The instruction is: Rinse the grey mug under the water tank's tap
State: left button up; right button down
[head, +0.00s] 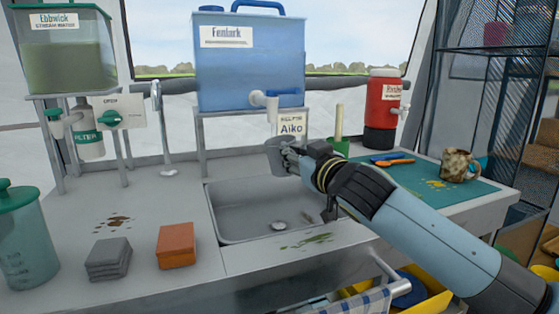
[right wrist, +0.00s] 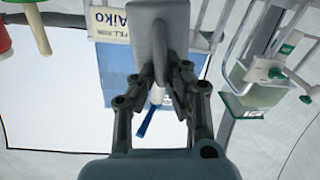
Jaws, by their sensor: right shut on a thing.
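My right gripper (head: 288,158) is shut on the grey mug (head: 275,150) and holds it above the sink (head: 240,225). In the right wrist view the mug (right wrist: 148,45) shows as a plain grey body between the two fingers (right wrist: 162,80). The blue water tank (head: 250,65), labelled Fenlark, stands on a rack behind the sink. Its white tap (head: 272,105) with a blue lever is above the mug, with a gap between. I see no water running from it. The mug's inside is hidden. My left gripper is not in view.
A tank of greenish water (head: 65,70), labelled Ebbwick, stands at left with a green-handled valve. A red dispenser (head: 383,110), a speckled mug (head: 458,165) and a teal mat (head: 425,195) are at right.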

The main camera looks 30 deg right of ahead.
jog(key=s+a, duration=0.1)
jog(key=s, duration=0.6)
jog(key=shift+s+a, duration=0.2)
jog(key=shift+a, duration=0.15)
jog(key=shift+r, duration=0.15)
dwell(1.1)
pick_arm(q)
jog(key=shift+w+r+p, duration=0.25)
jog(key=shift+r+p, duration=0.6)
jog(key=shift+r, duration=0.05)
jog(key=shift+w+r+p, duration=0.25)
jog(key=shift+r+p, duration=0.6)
pick_arm(e)
jog(key=s+a+r, duration=0.1)
jog(key=s+r, duration=0.2)
jog(key=s, duration=0.1)
jog(key=shift+s+r, duration=0.4)
